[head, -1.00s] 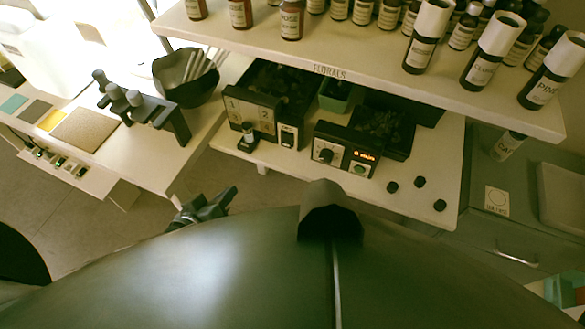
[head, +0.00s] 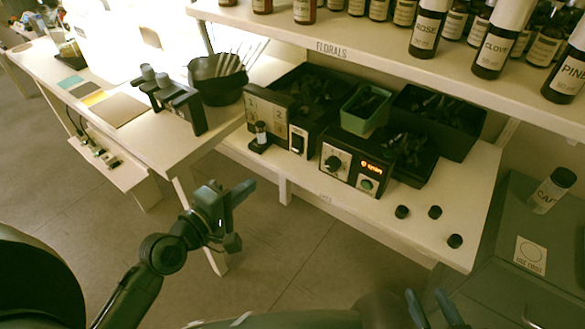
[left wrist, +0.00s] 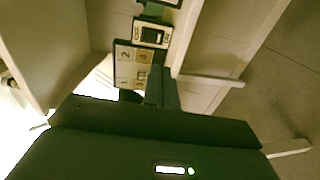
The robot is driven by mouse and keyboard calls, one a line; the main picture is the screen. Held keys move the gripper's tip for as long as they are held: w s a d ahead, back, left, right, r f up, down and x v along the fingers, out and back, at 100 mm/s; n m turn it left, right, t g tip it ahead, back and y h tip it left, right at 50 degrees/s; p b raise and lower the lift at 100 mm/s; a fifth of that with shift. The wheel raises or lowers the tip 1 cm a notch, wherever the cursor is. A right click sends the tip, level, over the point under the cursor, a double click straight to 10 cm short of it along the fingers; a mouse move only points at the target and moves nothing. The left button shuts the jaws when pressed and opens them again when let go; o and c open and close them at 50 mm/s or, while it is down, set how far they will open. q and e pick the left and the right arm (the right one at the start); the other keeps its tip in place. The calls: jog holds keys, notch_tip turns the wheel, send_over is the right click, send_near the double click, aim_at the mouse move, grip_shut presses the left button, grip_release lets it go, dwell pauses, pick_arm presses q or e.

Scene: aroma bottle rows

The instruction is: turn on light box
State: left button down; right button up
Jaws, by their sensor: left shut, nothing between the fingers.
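No light box is clearly marked. A small unit with a rocker switch (head: 297,141) stands on the lower shelf, beside a panel with numbered squares (head: 268,113). The switch unit (left wrist: 152,34) and numbered panel (left wrist: 133,66) also show in the left wrist view, beyond my fingers; the switch position is too small to read. My left gripper (head: 238,205) is shut and empty, in front of and below the shelf, apart from both. Its fingers (left wrist: 162,88) also show in the left wrist view. My right gripper (head: 434,309) is open at the bottom edge, fingertips apart.
A timer box (head: 352,167) with a lit orange display and dark trays (head: 440,120) stand on the lower shelf. Bottles line the upper shelf (head: 400,58). The left table (head: 150,135) holds a black bowl (head: 217,80) and black rack. A very bright white area lies behind it.

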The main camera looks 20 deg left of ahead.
aim_at(295, 151)
dwell(0.4)
